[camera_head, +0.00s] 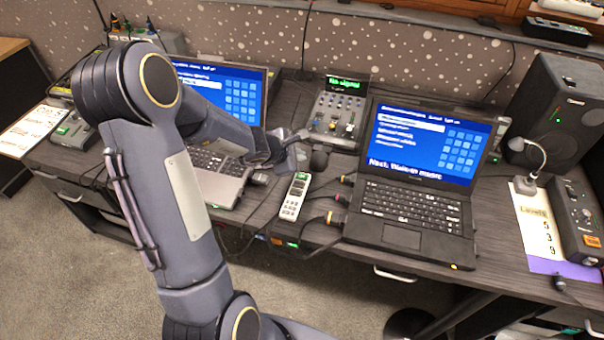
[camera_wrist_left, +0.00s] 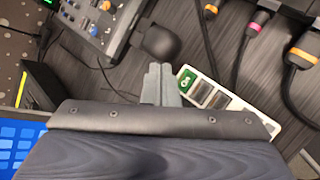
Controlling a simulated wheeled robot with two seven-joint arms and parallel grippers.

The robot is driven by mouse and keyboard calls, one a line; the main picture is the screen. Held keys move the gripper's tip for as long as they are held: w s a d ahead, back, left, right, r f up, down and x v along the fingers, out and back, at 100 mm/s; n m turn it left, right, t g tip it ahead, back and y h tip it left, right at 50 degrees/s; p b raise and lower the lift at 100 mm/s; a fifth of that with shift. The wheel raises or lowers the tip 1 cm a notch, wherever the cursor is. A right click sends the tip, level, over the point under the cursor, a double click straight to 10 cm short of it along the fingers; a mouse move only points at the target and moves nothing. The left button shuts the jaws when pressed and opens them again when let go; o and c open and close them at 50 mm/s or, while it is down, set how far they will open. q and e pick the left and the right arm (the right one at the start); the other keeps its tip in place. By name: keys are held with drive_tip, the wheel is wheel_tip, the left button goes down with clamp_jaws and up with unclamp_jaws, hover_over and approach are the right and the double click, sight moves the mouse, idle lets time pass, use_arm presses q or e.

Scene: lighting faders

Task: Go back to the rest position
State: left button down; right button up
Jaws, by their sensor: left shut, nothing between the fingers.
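My left gripper (camera_head: 300,136) reaches in from the left over the desk, between the two laptops, just in front of the small mixer with faders (camera_head: 336,115). In the left wrist view its fingers (camera_wrist_left: 160,72) are together and empty, beside a dark round knob-like thing (camera_wrist_left: 161,42) and a white power strip with a green light (camera_wrist_left: 225,98). The mixer's faders and knobs also show at the top left of the wrist view (camera_wrist_left: 101,22). My right gripper is not in view.
The left laptop (camera_head: 222,175) lies partly behind my left arm. The right laptop (camera_head: 415,205) is open, with cables at its left side. A speaker (camera_head: 560,110), a small lamp and a level card (camera_head: 540,228) stand at the right. Carpet floor is free in front.

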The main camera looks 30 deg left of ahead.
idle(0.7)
use_arm(q)
drive_tip(key=s+d+r+m+t+h, duration=0.1)
drive_tip(key=s+d+r+m+h, duration=0.1)
drive_tip(key=d+r+m, duration=0.3)
drive_tip(key=s+d+r+m+h, duration=0.1)
drive_tip(key=s+d+r+m, duration=0.15)
drive_tip(key=r, duration=0.45)
drive_tip(key=s+d+r+m+g+h, duration=0.15)
drive_tip(key=s+d+r+m, duration=0.25)
drive_tip(key=s+d+m, duration=0.4)
drive_tip(key=s+a+f+m+g+y, duration=0.1)
drive_tip(key=s+f+m, duration=0.1)
drive_tip(key=s+m, duration=0.2)
drive_tip(key=s+a+f+m+g+y, duration=0.1)
drive_tip(key=s+a+m+g, duration=0.1)
drive_tip(key=s, duration=0.9)
drive_tip(key=shift+s+a+f+m, duration=0.2)
drive_tip(key=shift+a+f+m, duration=0.15)
drive_tip(key=shift+m, duration=0.5)
drive_tip(key=shift+y, duration=0.25)
